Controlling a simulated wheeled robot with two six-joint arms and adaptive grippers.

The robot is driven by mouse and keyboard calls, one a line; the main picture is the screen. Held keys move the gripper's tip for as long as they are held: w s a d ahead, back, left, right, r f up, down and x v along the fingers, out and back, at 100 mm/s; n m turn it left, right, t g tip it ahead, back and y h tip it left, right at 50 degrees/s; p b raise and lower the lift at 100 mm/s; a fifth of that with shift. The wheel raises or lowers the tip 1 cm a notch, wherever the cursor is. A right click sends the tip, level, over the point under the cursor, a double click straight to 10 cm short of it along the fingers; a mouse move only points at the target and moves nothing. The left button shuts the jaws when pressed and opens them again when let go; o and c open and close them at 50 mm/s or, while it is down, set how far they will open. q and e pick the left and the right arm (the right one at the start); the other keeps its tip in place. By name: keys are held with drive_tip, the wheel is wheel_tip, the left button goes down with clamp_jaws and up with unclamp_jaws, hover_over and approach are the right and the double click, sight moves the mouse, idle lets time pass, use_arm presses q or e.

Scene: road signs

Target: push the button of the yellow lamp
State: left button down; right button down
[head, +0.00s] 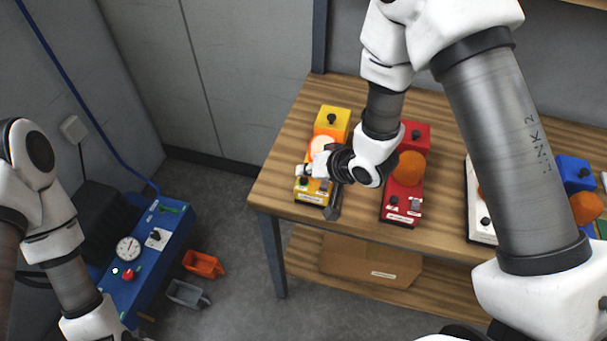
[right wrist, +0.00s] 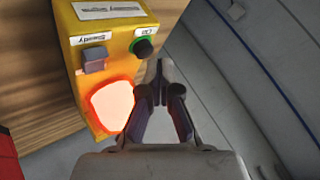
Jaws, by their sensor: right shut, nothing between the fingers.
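The yellow lamp (head: 334,117) stands at the left end of the wooden table. Its dome (head: 321,147) glows orange; the lit dome (right wrist: 112,107) also shows in the right wrist view. There, its face has a round dark button with a green rim (right wrist: 143,47) and a grey switch (right wrist: 95,59). My right gripper (head: 312,172) is over the lamp's front part and partly hides it. In the right wrist view its fingertips (right wrist: 160,76) are together, empty and close to the round button; I cannot tell whether they touch it. My left gripper is out of view.
A red lamp (head: 404,190) stands just right of the yellow one, then a white unit (head: 481,226) and a blue one (head: 573,172). A cardboard box (head: 370,262) lies on the lower shelf. A blue panel (head: 165,238) and small bins are on the left.

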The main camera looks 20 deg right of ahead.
sight(306, 180)
drive_tip(key=shift+r, duration=0.1)
wheel_tip(306, 180, up, 6)
drive_tip(key=p, duration=0.5)
drive_tip(key=shift+r+p, duration=0.15)
drive_tip(key=shift+p, duration=0.2)
